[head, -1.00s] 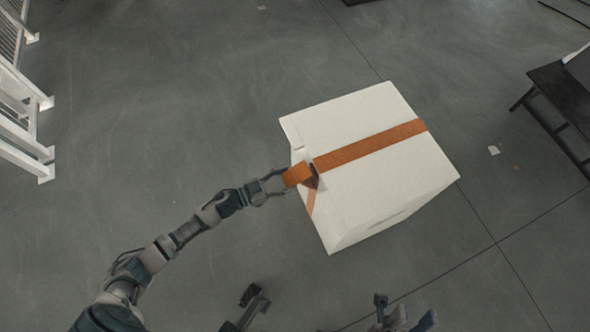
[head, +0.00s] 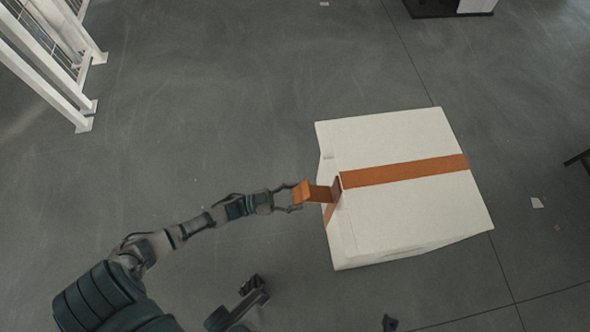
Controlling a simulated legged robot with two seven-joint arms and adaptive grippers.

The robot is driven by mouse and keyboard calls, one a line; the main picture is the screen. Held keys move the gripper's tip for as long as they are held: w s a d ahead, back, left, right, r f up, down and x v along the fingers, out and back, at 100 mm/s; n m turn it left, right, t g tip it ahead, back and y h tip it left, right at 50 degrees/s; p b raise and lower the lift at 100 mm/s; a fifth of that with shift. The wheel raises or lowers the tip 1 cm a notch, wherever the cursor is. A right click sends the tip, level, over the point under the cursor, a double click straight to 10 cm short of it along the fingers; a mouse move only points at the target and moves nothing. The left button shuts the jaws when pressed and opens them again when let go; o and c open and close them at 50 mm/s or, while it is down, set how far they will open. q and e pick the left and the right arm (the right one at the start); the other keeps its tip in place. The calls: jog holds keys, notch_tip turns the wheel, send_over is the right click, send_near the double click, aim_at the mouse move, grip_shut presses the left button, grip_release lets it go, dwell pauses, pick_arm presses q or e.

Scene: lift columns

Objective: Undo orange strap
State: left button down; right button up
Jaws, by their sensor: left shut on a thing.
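A white box (head: 395,220) stands on the grey floor right of centre in the head view. An orange strap (head: 405,171) runs across its top and down its left side. Near the box's left edge, a loose end of the strap (head: 318,193) stands out to the left, off the box. My left gripper (head: 296,197) is at the left of the box, shut on that strap end. Its fingertips are partly hidden by the strap.
White railings (head: 55,60) stand at the upper left. A dark object with a white part (head: 450,6) is at the top right edge. A small pale scrap (head: 537,202) lies right of the box.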

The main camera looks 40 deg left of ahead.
pick_arm(q)
jog(key=shift+f, duration=0.25)
jog(key=shift+c, duration=1.7)
grip_release()
jog(key=shift+d, duration=0.1)
jog(key=shift+o, duration=0.5)
jog(key=shift+w, duration=0.15)
jog(key=shift+r, duration=0.1)
jog(key=v, duration=1.2)
jog(key=shift+d, duration=0.1)
